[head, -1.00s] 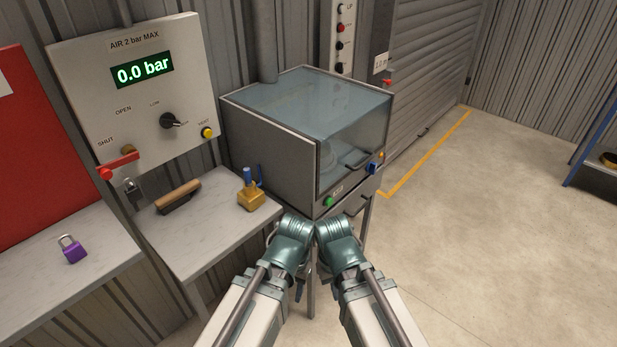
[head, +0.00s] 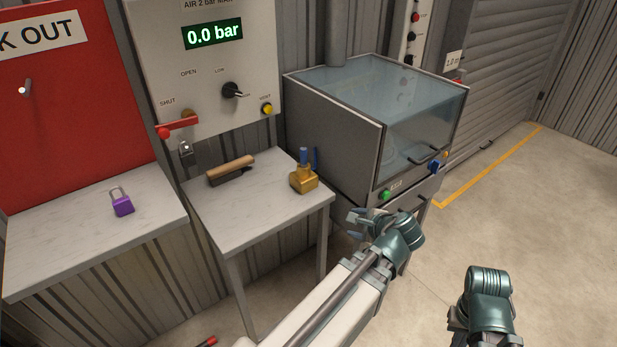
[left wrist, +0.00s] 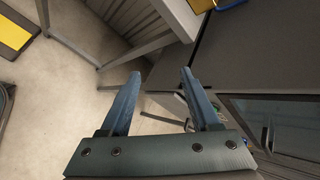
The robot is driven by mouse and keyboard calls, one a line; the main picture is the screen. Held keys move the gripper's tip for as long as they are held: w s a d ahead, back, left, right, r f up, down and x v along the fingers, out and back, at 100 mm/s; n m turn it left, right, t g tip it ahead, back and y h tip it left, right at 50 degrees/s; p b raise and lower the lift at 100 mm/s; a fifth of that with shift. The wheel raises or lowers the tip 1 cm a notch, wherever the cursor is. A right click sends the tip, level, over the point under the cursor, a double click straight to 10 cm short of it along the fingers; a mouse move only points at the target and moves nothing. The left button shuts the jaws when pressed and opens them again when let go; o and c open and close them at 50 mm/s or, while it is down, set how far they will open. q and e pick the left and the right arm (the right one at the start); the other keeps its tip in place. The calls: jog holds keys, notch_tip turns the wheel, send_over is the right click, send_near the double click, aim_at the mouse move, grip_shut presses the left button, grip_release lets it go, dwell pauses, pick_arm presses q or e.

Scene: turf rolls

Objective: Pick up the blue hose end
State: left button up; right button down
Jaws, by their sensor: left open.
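Two short upright blue pieces show on the bench in the head view. One (head: 303,155) stands on a brass-coloured block (head: 304,181), and a darker one (head: 315,158) is just behind it to the right. I cannot tell for certain which is the blue hose end. My left gripper (head: 356,226) is open and empty, right of and below the bench top, in front of the grey cabinet. Its two fingers (left wrist: 157,95) show apart in the left wrist view. My right wrist is at the lower right; its fingers are hidden.
A wooden-handled brush (head: 231,170) and the brass block lie on the small bench (head: 245,222). A purple padlock (head: 121,202) sits on the left bench. The grey cabinet (head: 335,130) with a clear lid stands right of the bench. Floor is open at the right.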

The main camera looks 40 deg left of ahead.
pick_arm(q)
jog(key=w+a+r+m+t+y+b, duration=0.2)
jog(key=a+m+y+b, duration=0.15)
jog(key=a+m, duration=0.45)
jog(key=m+t+y+b, duration=0.2)
jog(key=m+y+b, duration=0.1)
jog(key=m, duration=0.2)
send_near(306, 159)
jog(key=x, duration=0.8)
jog(key=shift+w+f, duration=0.1)
jog(key=shift+w+a, duration=0.15)
jog(key=shift+a, duration=0.25)
pick_arm(e)
notch_tip(306, 159, down, 8)
jog(key=shift+f, duration=0.1)
pick_arm(q)
jog(key=x, duration=0.5)
jog(key=shift+a+p, duration=0.25)
jog(key=shift+p, duration=0.05)
jog(key=shift+d, duration=0.1)
grip_shut()
